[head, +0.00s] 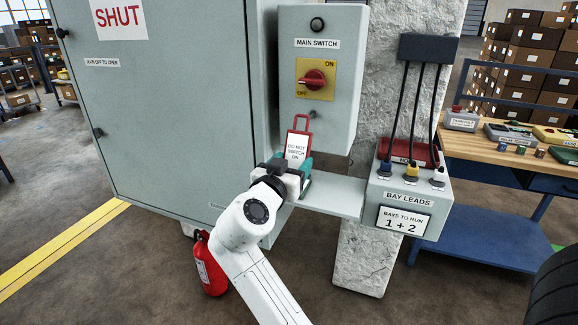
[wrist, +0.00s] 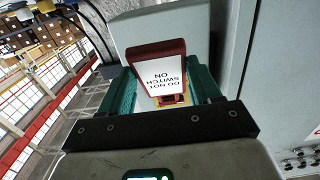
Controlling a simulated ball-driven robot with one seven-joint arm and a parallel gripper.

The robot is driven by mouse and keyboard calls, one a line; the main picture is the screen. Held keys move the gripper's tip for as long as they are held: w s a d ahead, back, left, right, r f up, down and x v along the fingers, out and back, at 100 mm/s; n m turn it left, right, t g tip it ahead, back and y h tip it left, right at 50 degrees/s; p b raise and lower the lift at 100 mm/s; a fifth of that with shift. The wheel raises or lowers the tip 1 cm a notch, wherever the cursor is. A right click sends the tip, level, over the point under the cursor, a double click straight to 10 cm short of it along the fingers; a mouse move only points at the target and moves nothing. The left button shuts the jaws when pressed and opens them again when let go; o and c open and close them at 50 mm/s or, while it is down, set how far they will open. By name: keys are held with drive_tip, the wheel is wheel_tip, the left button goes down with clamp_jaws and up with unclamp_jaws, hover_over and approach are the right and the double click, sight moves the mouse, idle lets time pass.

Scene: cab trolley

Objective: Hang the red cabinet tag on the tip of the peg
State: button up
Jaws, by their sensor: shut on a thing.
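The red cabinet tag (head: 298,147), with a white "DO NOT SWITCH ON" label and a red loop at its top, stands upright in my gripper (head: 291,167). The green fingers are shut on its lower part. In the wrist view, the tag (wrist: 162,73) sits between the two green fingers. The loop is in front of the lower face of the main switch box (head: 338,80), below the yellow switch plate (head: 315,79). A small dark stub, possibly the peg (head: 313,114), shows beside the loop's top. I cannot tell whether they touch.
A grey shelf (head: 335,196) lies right below my gripper, joined to the bay leads box (head: 407,195) with its cables. The big cabinet (head: 165,125) stands left. A fire extinguisher (head: 210,265) is on the floor, and a workbench (head: 500,150) is at right.

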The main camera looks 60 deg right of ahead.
drive_tip(key=shift+w+d+f+p, duration=0.1)
drive_tip(key=shift+d+p, duration=0.2)
drive_tip(key=shift+d, duration=1.2)
drive_tip(key=shift+w+d+f+p, duration=0.1)
drive_tip(key=shift+d+p, duration=0.15)
drive_tip(key=shift+d, duration=1.2)
drive_tip(key=shift+d+f+b, duration=0.15)
drive_tip(key=shift+f+b, duration=0.1)
drive_tip(key=shift+b, duration=0.15)
drive_tip(key=shift+d+f+b, duration=0.3)
drive_tip(key=shift+d+b, duration=0.15)
drive_tip(key=shift+b, duration=0.25)
drive_tip(key=o, duration=1.1)
drive_tip(key=shift+w, duration=0.1)
drive_tip(key=a, duration=0.3)
drive_tip(key=a+b, duration=0.1)
drive_tip(key=a, duration=0.3)
drive_tip(key=s+a+b, duration=0.1)
drive_tip(key=a, duration=0.2)
drive_tip(key=shift+a+r, duration=0.15)
drive_tip(key=shift+a, duration=0.2)
